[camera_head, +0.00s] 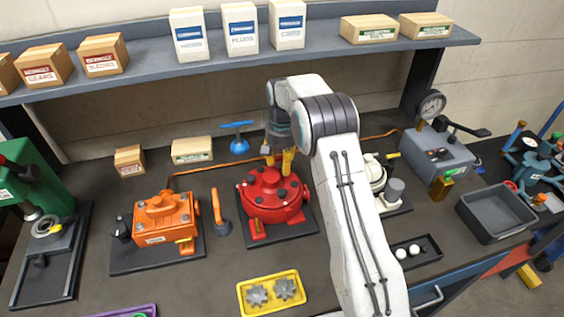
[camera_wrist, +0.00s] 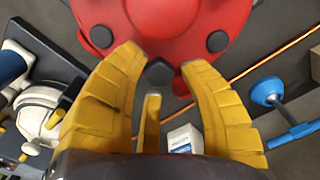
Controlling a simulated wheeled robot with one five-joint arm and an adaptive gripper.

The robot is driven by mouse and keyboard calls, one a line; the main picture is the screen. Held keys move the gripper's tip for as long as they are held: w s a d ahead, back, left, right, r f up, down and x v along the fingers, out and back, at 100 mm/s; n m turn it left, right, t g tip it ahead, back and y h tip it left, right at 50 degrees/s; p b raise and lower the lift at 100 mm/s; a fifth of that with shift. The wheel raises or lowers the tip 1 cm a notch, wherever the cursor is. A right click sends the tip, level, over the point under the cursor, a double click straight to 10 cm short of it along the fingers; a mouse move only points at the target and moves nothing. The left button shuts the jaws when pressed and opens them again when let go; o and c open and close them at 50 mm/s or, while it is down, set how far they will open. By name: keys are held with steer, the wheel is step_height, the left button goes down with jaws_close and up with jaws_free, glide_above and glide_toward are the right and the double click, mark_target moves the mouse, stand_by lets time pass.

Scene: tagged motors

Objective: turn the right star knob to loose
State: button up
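The red motor housing (camera_head: 272,205) sits on a dark plate in the middle of the bench, with several dark knobs or caps on its top. My gripper (camera_head: 279,162) is over the housing's far edge, pointing down. In the wrist view, my gripper (camera_wrist: 161,62) has its yellow fingers spread, and a dark star-shaped knob (camera_wrist: 160,75) shows between them with gaps on both sides. I cannot tell whether any finger touches it. Two other dark round caps (camera_wrist: 101,36) and (camera_wrist: 217,41) show on the red housing. No loose or tight marking is readable.
An orange motor (camera_head: 165,222) stands left, with an orange-handled tool (camera_head: 220,212) between. A blue valve-like part (camera_head: 238,143) stands behind. A yellow gear tray (camera_head: 272,307) lies in front. A whitish motor (camera_head: 374,172) is partly behind my arm. A shelf (camera_head: 150,68) overhangs the back.

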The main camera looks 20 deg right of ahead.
jaws_close()
steer(key=shift+r+n, duration=0.1)
steer(key=shift+n, duration=0.4)
stand_by(0.4)
steer(key=n, duration=0.5)
steer(key=shift+b, duration=0.4)
steer(key=shift+w+a+n, duration=0.1)
steer(key=shift+a+n, duration=0.05)
steer(key=shift+n, duration=1.35)
steer(key=shift+f, duration=0.2)
steer(key=shift+o, duration=1.4)
jaws_free()
steer(key=shift+o, duration=0.2)
steer(key=shift+r, duration=0.1)
